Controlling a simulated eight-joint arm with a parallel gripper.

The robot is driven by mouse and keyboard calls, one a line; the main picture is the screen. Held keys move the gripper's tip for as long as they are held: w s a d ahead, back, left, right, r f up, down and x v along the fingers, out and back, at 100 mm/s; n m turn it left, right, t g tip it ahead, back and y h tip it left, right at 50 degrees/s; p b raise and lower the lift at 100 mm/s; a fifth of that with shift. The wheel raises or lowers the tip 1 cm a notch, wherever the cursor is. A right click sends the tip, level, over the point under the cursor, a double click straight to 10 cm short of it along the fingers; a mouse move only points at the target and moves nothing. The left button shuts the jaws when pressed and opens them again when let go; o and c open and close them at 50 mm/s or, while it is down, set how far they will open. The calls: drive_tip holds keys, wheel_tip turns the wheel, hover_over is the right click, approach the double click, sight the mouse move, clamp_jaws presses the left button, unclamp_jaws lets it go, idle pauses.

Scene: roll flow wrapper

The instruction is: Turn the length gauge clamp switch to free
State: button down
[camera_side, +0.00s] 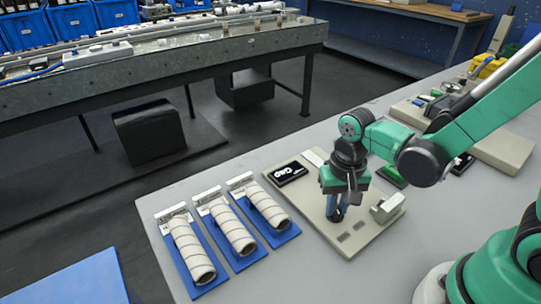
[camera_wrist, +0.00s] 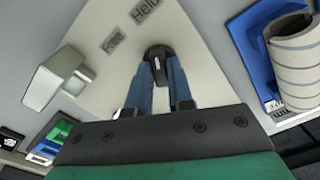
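The clamp switch (camera_wrist: 158,52) is a small black knob on a beige plate (camera_wrist: 100,18), with a short lever toward my gripper in the wrist view. Two grey labels lie beyond it: "Free" (camera_wrist: 112,42) to the left and "Held" (camera_wrist: 145,10) farther up. My gripper (camera_wrist: 160,77) points down at the switch, its two blue fingers apart with the lever between their tips. I cannot tell whether they touch it.
A pale grey block (camera_side: 387,208) stands on the plate to the right of my gripper. A black display (camera_side: 287,173) is at the plate's back left. Several striped rolls (camera_side: 232,229) lie on blue trays to the left. Other fixtures stand at the back right.

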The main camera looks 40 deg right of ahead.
sight(337, 208)
drive_tip(key=shift+n, duration=0.3)
drive_tip(key=n, duration=0.5)
drive_tip(key=shift+n, duration=0.3)
drive_tip(key=n, duration=0.5)
drive_tip(key=shift+n, duration=0.3)
idle(0.4)
drive_tip(key=c, duration=0.8)
unclamp_jaws()
drive_tip(key=shift+r, duration=0.15)
drive_tip(key=shift+r, duration=2.7)
